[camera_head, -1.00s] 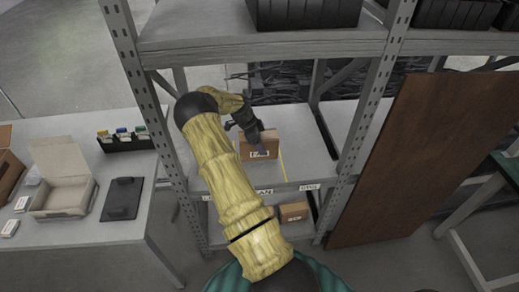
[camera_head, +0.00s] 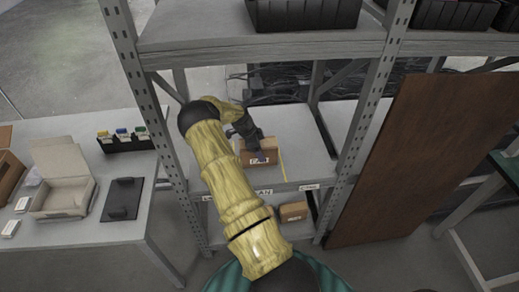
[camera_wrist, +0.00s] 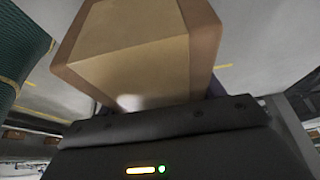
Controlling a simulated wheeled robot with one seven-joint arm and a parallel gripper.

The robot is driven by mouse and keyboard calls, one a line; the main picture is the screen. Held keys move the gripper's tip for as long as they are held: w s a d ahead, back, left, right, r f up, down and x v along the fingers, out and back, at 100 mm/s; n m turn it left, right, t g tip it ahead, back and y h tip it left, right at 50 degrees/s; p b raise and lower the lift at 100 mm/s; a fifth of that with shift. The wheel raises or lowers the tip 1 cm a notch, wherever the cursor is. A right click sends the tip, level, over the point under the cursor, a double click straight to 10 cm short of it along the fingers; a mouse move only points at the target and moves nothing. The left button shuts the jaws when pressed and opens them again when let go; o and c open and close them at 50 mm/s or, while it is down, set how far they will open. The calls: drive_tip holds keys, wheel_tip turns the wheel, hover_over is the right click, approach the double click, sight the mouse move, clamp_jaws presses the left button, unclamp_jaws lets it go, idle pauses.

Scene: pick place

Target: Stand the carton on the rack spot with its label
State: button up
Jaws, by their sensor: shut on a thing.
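A brown carton (camera_head: 259,160) with a white printed label on its front is on or just above the middle shelf of the rack (camera_head: 292,180); I cannot tell whether it touches. My gripper (camera_head: 252,142) is shut on the carton from above and behind its label face. In the wrist view the carton (camera_wrist: 140,50) fills the upper middle, in the jaws. Labels run along the shelf's front edge, one reading "AN" (camera_head: 264,192) in its visible part, partly hidden by my arm. A yellow line (camera_head: 283,165) shows on the shelf just right of the carton.
Another brown carton (camera_head: 293,211) stands on the lower shelf. Rack posts (camera_head: 360,125) stand either side, with black bins (camera_head: 300,14) on the shelf above. A side table (camera_head: 110,230) at left holds an open box and a black tray. A brown board (camera_head: 430,150) leans at right.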

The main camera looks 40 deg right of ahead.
drive_tip(key=o, duration=1.4)
drive_tip(key=b+v, duration=0.1)
drive_tip(key=v, duration=1.1)
drive_tip(key=shift+r, duration=0.1)
